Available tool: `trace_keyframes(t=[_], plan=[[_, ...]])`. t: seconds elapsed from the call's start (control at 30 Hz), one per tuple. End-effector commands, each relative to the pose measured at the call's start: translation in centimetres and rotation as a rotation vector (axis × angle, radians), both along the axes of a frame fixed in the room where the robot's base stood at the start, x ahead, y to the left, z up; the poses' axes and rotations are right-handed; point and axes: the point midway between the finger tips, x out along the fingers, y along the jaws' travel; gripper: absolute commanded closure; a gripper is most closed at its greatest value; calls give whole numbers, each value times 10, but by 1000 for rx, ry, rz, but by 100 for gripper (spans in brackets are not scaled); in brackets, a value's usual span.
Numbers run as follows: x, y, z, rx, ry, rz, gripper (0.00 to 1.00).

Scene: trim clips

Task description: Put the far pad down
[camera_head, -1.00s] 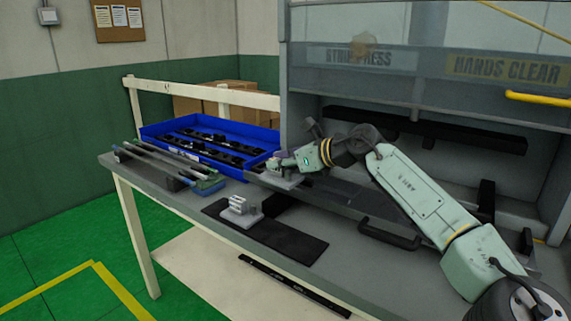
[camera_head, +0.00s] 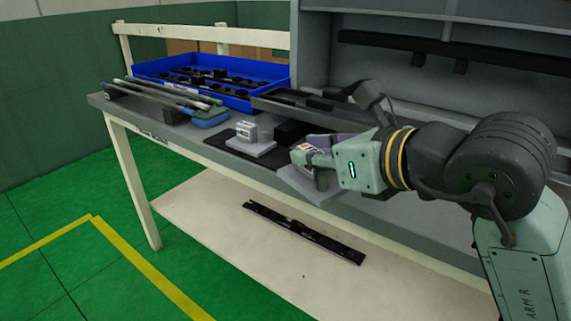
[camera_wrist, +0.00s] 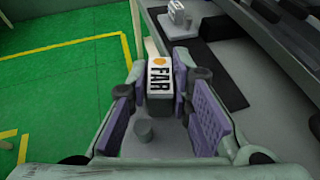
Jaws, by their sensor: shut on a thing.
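The far pad is a grey plate (camera_head: 308,186) with a raised block marked "FAR" (camera_wrist: 159,75) and an orange dot on top. My gripper (camera_head: 314,160) is shut on that block; its purple finger pads flank it in the wrist view (camera_wrist: 163,105). The pad is at the bench's front edge, to the right of a second pad. I cannot tell whether it touches the bench. The second, similar grey pad (camera_head: 250,147) stands on a black mat (camera_head: 218,143); it also shows at the top of the wrist view (camera_wrist: 180,14).
A blue tray (camera_head: 270,103) with dark parts stands at the back left of the bench. A dark rail (camera_head: 300,107) lies behind the mat. A grey cabinet frame rises behind. A dark strip (camera_head: 300,231) lies on the lower shelf.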

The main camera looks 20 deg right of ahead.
Motion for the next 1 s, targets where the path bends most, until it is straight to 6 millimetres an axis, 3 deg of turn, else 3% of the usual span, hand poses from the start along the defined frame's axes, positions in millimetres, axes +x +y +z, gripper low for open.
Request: trace_keyframes(t=[0.07, 0.17, 0.27, 0.7, 0.83, 1.0], plan=[[-12, -2, -7, -1, -1, -47, 100], [-13, -4, -8, 2, 0, -77, 100], [4, -6, -9, 5, 3, -81, 100], [116, -26, -17, 5, 4, -79, 100], [134, -30, -20, 5, 2, -81, 100], [139, -31, -28, 2, 2, -80, 100]])
